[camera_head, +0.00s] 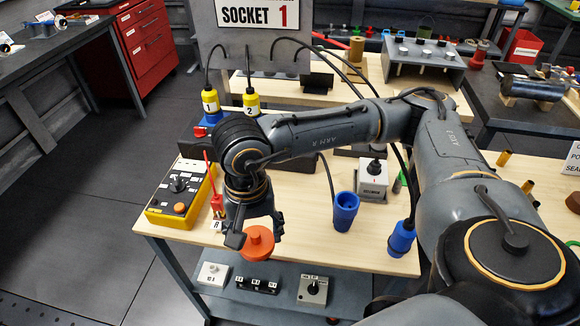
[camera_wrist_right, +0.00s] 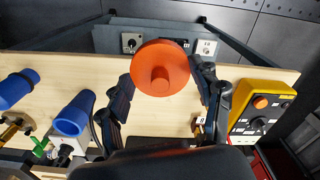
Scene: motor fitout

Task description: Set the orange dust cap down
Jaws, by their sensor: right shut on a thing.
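My right gripper (camera_head: 255,230) is shut on the orange dust cap (camera_head: 257,243), near the front edge of the wooden workbench (camera_head: 300,235). In the right wrist view the cap (camera_wrist_right: 160,68) is a round disc with a short central stub, between the two fingers (camera_wrist_right: 163,88). It overlaps the bench's front edge in that view. Its height above the bench top is hard to judge, and I see no clear contact. My left gripper is not in view.
A yellow control box (camera_head: 182,195) and a red plug (camera_head: 217,203) stand left of the gripper. Blue connectors (camera_head: 345,210) (camera_head: 401,240) are to the right. A grey lower shelf (camera_head: 270,300) holds small switch boxes. Bare bench lies between cap and connectors.

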